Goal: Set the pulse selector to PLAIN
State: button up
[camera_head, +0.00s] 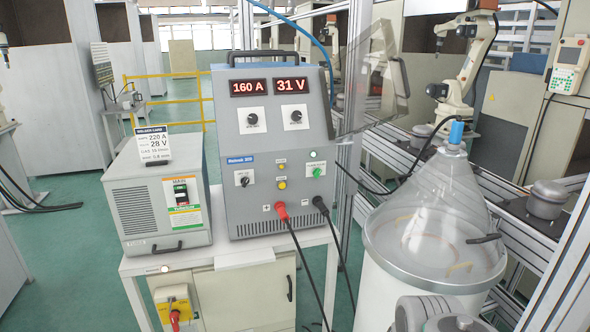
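The welding power source (272,140) is a grey box with a sloped front, standing on a white cabinet. Its red displays read 160 A and 31 V, with a round knob under each. Lower on the panel are a small black rotary knob (244,180) at the left and a green knob (316,172) at the right. Small yellow buttons or lamps sit between them. The labels are too small to read, so I cannot tell which knob is the pulse selector or its setting. My gripper is not in view; grey rounded parts at the bottom edge may be my arm.
Red and black cables leave the power source's lower front. A grey unit (155,205) with a WELDER CARD sign stands left on the white cabinet (248,290). A white drum (385,285) with a clear cone stands close at right. Green floor is open at left.

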aim_at(316, 172)
jog(key=u, duration=0.8)
jog(key=i, duration=0.85)
jog(key=u, duration=0.85)
